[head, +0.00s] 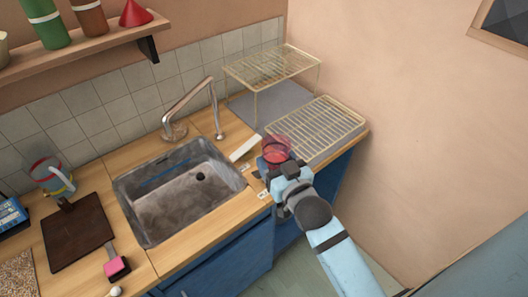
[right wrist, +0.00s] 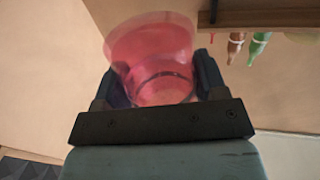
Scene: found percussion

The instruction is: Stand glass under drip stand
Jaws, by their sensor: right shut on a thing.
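A red, see-through glass (head: 276,150) is held at the counter's right part, beside the sink and near the front of the wire racks. My right gripper (head: 284,171) is shut on it; in the right wrist view the pink-red glass (right wrist: 150,45) sits between the two dark fingers. I cannot tell if its base touches the counter. A raised gold wire stand (head: 272,65) on thin legs, which looks like the drip stand, stands behind on a grey mat (head: 262,108). Bare mat shows under it. My left gripper is not in view.
A low gold wire rack (head: 318,126) lies right of the glass, in front of the raised stand. The sink (head: 180,190) and its tap (head: 193,100) are to the left. A white strip (head: 245,148) lies between sink and glass. A wall bounds the right side.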

